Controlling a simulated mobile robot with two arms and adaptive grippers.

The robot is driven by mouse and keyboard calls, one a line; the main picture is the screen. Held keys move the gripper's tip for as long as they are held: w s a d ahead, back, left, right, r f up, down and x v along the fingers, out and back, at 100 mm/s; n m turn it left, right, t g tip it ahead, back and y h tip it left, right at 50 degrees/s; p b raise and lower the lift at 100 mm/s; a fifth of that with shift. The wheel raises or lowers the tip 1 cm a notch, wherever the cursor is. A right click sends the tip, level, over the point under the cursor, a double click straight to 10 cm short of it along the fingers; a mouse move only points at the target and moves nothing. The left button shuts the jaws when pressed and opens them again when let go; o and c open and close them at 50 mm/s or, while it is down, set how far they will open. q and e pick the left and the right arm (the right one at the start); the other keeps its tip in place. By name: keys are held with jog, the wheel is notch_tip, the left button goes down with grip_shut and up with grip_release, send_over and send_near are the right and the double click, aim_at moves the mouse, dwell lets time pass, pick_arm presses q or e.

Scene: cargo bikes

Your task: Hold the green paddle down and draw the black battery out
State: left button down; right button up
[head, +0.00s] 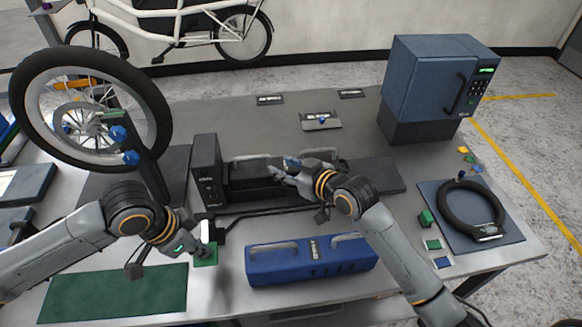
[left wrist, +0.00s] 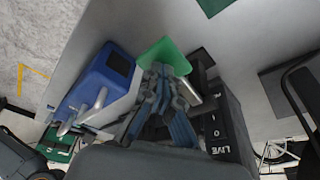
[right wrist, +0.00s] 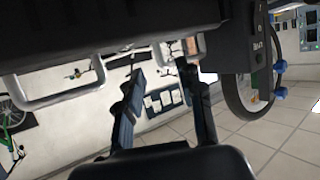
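The green paddle (head: 206,256) lies at the front of the black dock (head: 207,165); it also shows in the left wrist view (left wrist: 165,54). My left gripper (head: 204,236) is over it, fingers together with tips at the paddle; whether they touch or press it is unclear. The black battery (head: 250,186) lies in the dock, with two grey handles on it, partly hidden by my right arm. My right gripper (head: 284,168) is at the battery's top between the handles. In the right wrist view its fingers (right wrist: 160,72) are apart, near one grey handle (right wrist: 188,46), gripping nothing visible.
A blue battery (head: 310,262) with two grey handles lies in front of the dock. A bicycle wheel (head: 152,103) stands at left, a blue cabinet (head: 420,80) at back right, and a black ring (head: 446,205) on a blue mat at right. The table behind the dock is mostly clear.

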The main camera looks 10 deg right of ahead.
aim_at(270, 161)
jog(key=x, duration=0.6)
jog(key=shift+r, duration=0.1)
jog(key=shift+c, duration=0.2)
jog(key=shift+d, duration=0.1)
grip_shut()
jog(key=shift+d, duration=0.1)
pick_arm(q)
jog(key=shift+a, duration=0.1)
pick_arm(e)
jog(key=shift+w+d, duration=0.1)
jog(key=shift+d, duration=0.3)
jog(key=shift+d+r, duration=0.1)
jog(key=shift+d, duration=1.8)
jog(key=shift+d+r, duration=0.15)
jog(key=shift+d, duration=6)
